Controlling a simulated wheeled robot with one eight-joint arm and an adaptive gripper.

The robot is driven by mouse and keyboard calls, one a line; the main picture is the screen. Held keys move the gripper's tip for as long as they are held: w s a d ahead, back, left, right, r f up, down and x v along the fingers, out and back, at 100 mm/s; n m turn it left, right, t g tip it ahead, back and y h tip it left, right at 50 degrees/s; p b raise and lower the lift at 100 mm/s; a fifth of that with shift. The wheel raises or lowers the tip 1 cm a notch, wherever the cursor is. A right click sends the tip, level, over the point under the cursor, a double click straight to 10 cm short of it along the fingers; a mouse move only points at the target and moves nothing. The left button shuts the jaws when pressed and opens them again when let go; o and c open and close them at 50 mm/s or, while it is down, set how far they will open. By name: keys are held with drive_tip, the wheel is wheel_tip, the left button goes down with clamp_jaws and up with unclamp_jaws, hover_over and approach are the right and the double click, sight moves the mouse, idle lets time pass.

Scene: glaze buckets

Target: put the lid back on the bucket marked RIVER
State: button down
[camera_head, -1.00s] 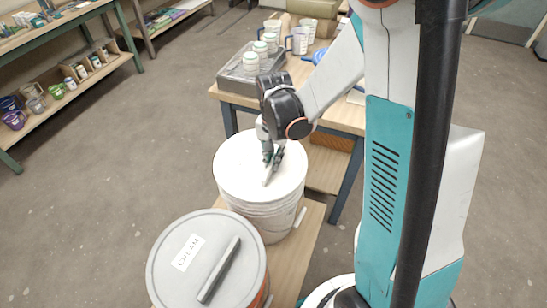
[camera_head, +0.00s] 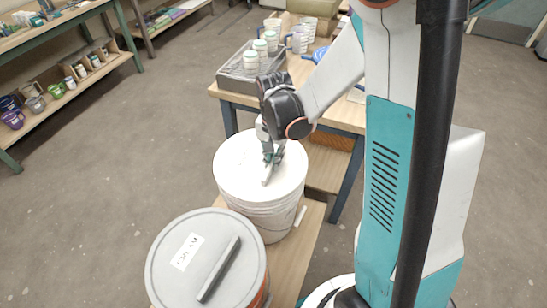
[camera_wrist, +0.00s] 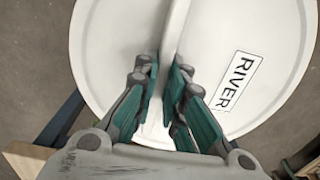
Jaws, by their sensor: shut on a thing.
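A white round lid (camera_head: 235,172) lies across the top of a white bucket (camera_head: 268,222); I cannot tell whether it is pressed down all round. In the wrist view the lid (camera_wrist: 110,50) carries a label (camera_wrist: 237,82) reading RIVER. A raised bar handle (camera_wrist: 174,25) crosses the lid, and my gripper (camera_wrist: 167,72) is shut on it, one finger on each side. In the head view my gripper (camera_head: 272,157) stands over the lid's middle. A pale tag (camera_head: 300,216) on the bucket's side is too small to read.
A second bucket with a grey lid (camera_head: 175,232), bar handle and label stands in front on the same low wooden bench (camera_head: 298,255). Behind is a table (camera_head: 345,116) with a grey tray (camera_head: 240,84), jars and jugs. Shelves stand at the left; the floor between is clear.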

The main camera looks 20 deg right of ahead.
drive_tip(key=shift+f, duration=0.1)
idle(0.3)
drive_tip(key=c, duration=1.6)
unclamp_jaws()
drive_tip(key=o, duration=0.5)
drive_tip(key=shift+r+p, duration=2.45)
drive_tip(key=shift+r, duration=1.05)
